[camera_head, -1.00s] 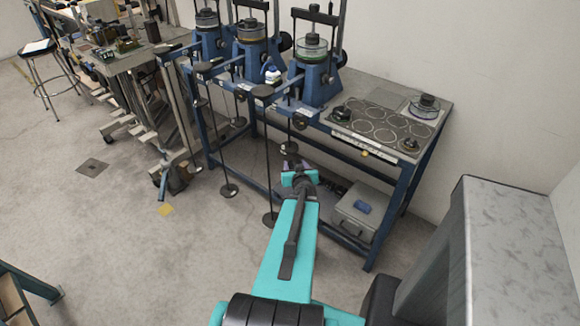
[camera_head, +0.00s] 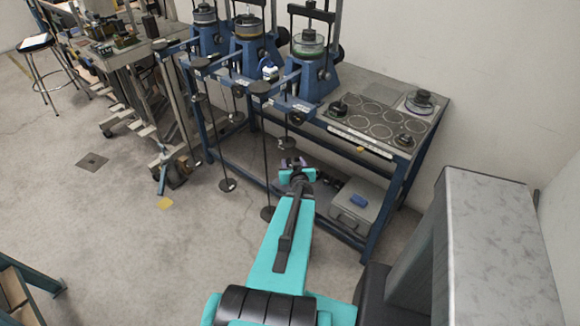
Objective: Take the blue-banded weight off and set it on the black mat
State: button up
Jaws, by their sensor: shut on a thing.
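My gripper (camera_head: 297,168) is at the end of my teal arm, low in front of the bench. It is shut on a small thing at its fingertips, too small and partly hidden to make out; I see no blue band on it. A hanging rod with a dark disc (camera_head: 290,144) hangs just behind and above the gripper. A dark mat with ring outlines (camera_head: 345,123) lies on the right of the bench top. A black weight (camera_head: 338,108) stands at its left, and another (camera_head: 404,140) at its near right corner.
Three blue lever frames (camera_head: 315,80) stand along the bench (camera_head: 430,110). Long hanging rods with discs (camera_head: 267,212) hang in front. A grey case (camera_head: 352,208) sits on the lower shelf. A dark round piece (camera_head: 420,100) stands at the back right. Open floor lies left.

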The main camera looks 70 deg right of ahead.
jog(key=shift+r, duration=0.1)
jog(key=w+a+r+n+t+y, duration=0.1)
jog(key=w+a+r, duration=0.15)
jog(key=w, duration=0.45)
jog(key=w+a+r+n+t+y, duration=0.1)
jog(key=w+a+r+n+t, duration=0.15)
jog(key=w, duration=0.55)
jog(key=w+a+r+n+t+y, duration=0.1)
jog(key=w+a+r, duration=0.1)
jog(key=w+r, duration=0.35)
jog(key=w+a+r+n+t+y, duration=0.15)
jog(key=w+a+r, duration=0.25)
jog(key=w+a, duration=0.55)
jog(key=w+a+r+n+t+y, duration=0.1)
jog(key=w+a+r+n+y, duration=0.2)
jog(key=w+a, duration=0.7)
jog(key=w+a+r+n+y, duration=0.1)
jog(key=w+a+r+y, duration=0.1)
jog(key=w+a+r, duration=0.45)
jog(key=w+a+r+n+y, duration=0.1)
jog(key=w+a+r+n, duration=0.15)
jog(key=w+a, duration=0.75)
jog(key=a+r, duration=0.5)
jog(key=a, duration=0.7)
jog(key=a+r+y, duration=0.1)
jog(key=a+r, duration=0.5)
jog(key=a, duration=0.6)
jog(key=shift+w+a+t+b, duration=0.2)
jog(key=shift+a+t+b, duration=0.1)
jog(key=shift+t+b, duration=0.1)
